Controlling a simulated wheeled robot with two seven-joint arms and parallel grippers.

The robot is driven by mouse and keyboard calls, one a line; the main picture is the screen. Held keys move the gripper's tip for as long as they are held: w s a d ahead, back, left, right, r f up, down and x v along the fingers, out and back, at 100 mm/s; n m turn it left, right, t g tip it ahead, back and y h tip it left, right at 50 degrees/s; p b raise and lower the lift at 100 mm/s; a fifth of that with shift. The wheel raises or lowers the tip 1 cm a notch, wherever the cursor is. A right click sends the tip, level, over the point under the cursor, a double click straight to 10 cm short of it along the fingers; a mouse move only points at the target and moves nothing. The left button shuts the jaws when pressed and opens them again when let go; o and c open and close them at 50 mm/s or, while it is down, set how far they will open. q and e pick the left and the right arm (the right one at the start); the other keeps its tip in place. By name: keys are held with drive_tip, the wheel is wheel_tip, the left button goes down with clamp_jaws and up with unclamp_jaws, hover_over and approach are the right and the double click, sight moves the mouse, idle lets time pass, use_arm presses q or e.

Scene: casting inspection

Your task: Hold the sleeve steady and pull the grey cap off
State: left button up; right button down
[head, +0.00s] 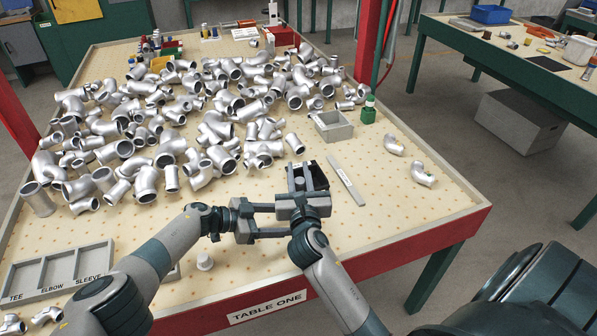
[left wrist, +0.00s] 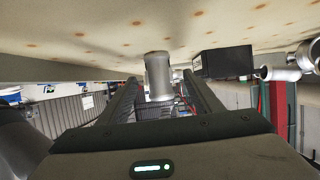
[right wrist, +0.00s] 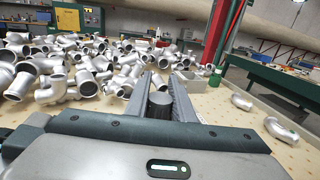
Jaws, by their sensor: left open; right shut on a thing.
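In the left wrist view a silver-grey upright cylinder (left wrist: 158,76) with a rimmed end shows in line between my open left fingers, apparently the same sleeve. My left gripper (head: 285,221) is open, pointing right, close beside the right gripper. I cannot make out the line between cap and sleeve, nor whether the left fingers touch the piece. The grippers hide most of it in the head view.
A black box (head: 318,176) stands just behind the right gripper. A flat grey bar (head: 346,180) and a grey open box (head: 333,126) lie to the right. Many silver castings (head: 215,128) cover the back and left.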

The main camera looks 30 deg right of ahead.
use_arm(q)
drive_tip(key=v, duration=1)
drive_tip(key=shift+s+a, duration=0.1)
drive_tip(key=shift+a, duration=0.1)
